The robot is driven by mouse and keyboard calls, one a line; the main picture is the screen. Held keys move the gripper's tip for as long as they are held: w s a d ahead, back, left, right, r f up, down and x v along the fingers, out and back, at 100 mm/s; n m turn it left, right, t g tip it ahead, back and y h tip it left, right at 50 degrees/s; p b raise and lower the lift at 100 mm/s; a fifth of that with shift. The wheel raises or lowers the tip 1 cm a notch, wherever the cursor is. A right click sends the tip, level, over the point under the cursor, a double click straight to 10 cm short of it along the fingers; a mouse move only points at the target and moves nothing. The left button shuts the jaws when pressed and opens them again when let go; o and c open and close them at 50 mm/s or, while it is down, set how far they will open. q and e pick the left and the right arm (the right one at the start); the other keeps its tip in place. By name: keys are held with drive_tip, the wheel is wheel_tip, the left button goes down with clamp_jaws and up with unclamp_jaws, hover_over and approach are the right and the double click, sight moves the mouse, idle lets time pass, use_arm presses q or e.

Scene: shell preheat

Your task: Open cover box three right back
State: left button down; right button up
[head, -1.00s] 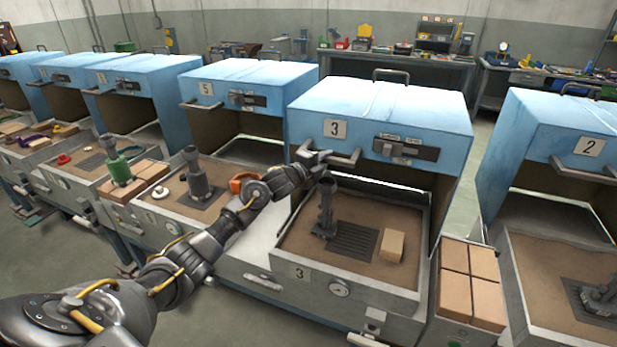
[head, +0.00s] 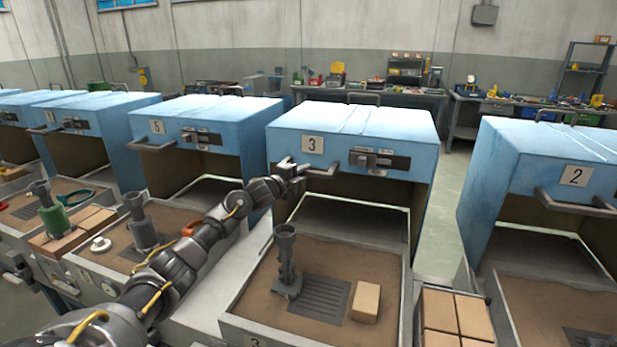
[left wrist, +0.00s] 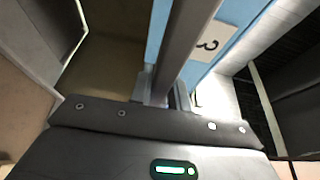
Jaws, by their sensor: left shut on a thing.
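The blue cover of box three (head: 355,118) bears the number 3 and stands raised at the back of its box. Its grey handle (head: 322,173) sticks out at the front left below the number. My left gripper (head: 288,166) is shut on this handle at its left end. In the left wrist view the handle bar (left wrist: 186,40) runs down between the fingers, with the number plate (left wrist: 209,43) beside it. The open tray of box three (head: 236,310) holds sand, a grey upright casting, a dark grate and a tan block. My right gripper is not in view.
Box five (head: 205,112) stands to the left and box two (head: 545,145) to the right, both with raised blue covers. Tan bricks (head: 455,315) lie beside the tray at right. Workbenches (head: 370,90) stand along the back wall.

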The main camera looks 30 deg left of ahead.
use_arm(q)
drive_tip(key=shift+d+f, duration=0.1)
drive_tip(key=shift+d, duration=0.05)
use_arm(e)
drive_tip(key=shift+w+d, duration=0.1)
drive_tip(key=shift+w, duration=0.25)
use_arm(q)
drive_tip(key=c, duration=1.4)
unclamp_jaws()
drive_tip(key=shift+o, duration=0.4)
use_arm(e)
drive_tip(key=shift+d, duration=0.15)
use_arm(q)
drive_tip(key=shift+s+a, duration=0.1)
drive_tip(key=shift+a, duration=0.1)
drive_tip(key=s+a+b, duration=0.1)
drive_tip(key=s+b, duration=0.1)
drive_tip(key=s, duration=0.8)
drive_tip(key=shift+s+a, duration=0.15)
drive_tip(key=shift+s, duration=0.15)
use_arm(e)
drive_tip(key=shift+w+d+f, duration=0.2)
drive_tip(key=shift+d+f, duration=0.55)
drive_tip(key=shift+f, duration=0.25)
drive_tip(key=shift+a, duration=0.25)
